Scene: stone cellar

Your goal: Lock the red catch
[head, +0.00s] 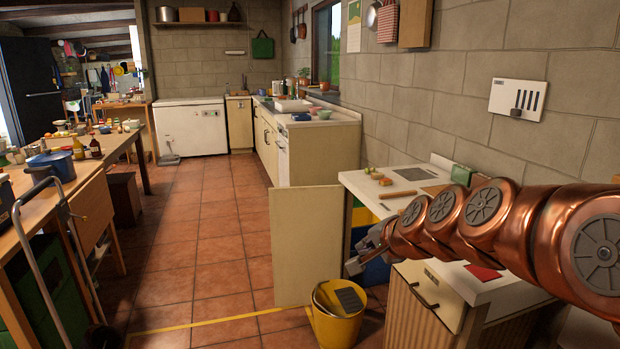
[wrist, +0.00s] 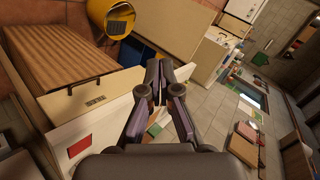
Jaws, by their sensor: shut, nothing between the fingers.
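I cannot make out a red catch for certain in either view. A flat red square (head: 484,272) lies on the near white counter at the lower right; it also shows in the wrist view (wrist: 79,147). A white wall plate (head: 517,100) with dark slots and a grey piece is on the right wall. My gripper (head: 362,262) is shut and empty, in the air near the counter and the cream door panel (head: 308,245). In the wrist view my gripper's fingers (wrist: 158,72) are together and point away over the counter.
A yellow bucket (head: 338,318) with a dark grey pad stands on the floor below. A cream drawer front (head: 430,293) with a dark handle is under the counter. A long wooden table (head: 100,160) with pots and bottles is at left.

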